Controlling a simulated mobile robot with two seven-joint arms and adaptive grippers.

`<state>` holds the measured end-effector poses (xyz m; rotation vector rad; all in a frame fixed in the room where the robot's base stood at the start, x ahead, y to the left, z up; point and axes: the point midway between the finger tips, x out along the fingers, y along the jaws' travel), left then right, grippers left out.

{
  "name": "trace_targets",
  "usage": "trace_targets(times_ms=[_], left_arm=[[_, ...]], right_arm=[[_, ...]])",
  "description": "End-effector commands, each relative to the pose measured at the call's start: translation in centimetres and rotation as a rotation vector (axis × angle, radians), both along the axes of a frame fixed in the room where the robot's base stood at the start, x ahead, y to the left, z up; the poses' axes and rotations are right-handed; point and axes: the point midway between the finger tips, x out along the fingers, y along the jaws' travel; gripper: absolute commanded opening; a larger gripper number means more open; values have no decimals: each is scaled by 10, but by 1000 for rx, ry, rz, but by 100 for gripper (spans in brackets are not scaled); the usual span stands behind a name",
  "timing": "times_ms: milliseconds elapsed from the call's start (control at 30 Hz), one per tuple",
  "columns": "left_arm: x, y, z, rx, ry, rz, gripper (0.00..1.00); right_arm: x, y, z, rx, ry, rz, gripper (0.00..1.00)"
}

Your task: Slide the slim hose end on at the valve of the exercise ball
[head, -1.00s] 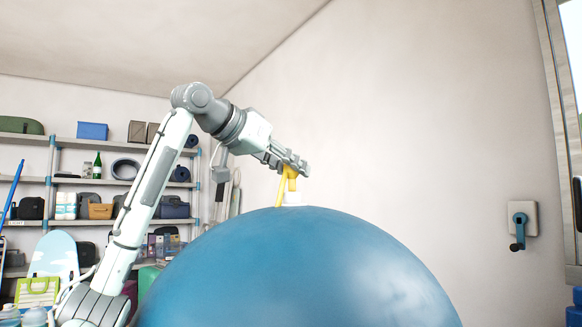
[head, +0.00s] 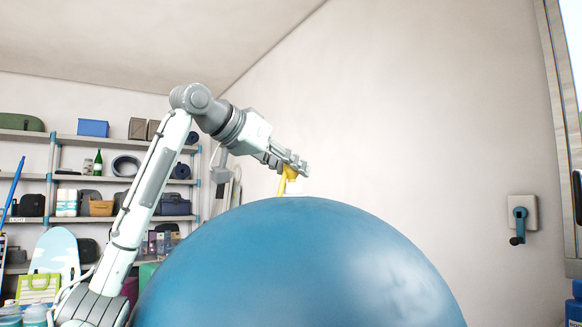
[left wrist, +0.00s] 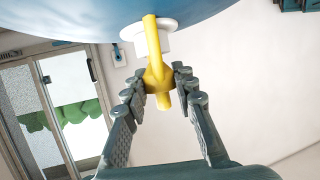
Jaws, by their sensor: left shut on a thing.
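The blue exercise ball (head: 300,260) fills the lower middle of the head view, and its underside edge shows at the top of the left wrist view (left wrist: 60,18). My left gripper (head: 300,168) is above the ball's top, shut on the yellow hose end (head: 290,175). In the left wrist view my gripper's fingers (left wrist: 160,82) pinch its thick part (left wrist: 160,78). Its slim part reaches across the white valve (left wrist: 128,32) on the ball. I cannot tell whether it is on the valve or only in front of it. My right gripper is out of view.
Shelves (head: 120,136) with boxes and bags stand along the left wall. A wall-mounted crank (head: 518,222) is at the right. The wall behind the ball is bare, and the space above the ball is free apart from my left arm.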

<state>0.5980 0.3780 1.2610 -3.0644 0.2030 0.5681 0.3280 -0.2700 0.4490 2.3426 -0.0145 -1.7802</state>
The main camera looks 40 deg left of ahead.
Motion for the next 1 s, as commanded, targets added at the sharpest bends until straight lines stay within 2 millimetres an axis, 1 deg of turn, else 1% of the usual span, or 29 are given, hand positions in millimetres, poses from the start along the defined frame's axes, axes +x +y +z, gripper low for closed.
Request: trace_targets(times_ms=[33,100,367,400,567,600,867,1000], left_arm=[[1,-1,-4,0,2,-2,0],[1,-1,-5,0,2,-2,0],[1,-2,-6,0,3,-3,0],[1,-2,-6,0,3,-3,29],[2,-2,-6,0,4,-4,49],[2,-2,-6,0,4,-4,51],[1,-2,-6,0,4,-4,51],[-6,-1,-2,0,2,-4,51]], right_arm=[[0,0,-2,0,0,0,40],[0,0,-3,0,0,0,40],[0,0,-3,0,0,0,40],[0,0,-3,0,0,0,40],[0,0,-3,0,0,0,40],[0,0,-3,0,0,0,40],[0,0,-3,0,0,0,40],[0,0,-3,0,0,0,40]])
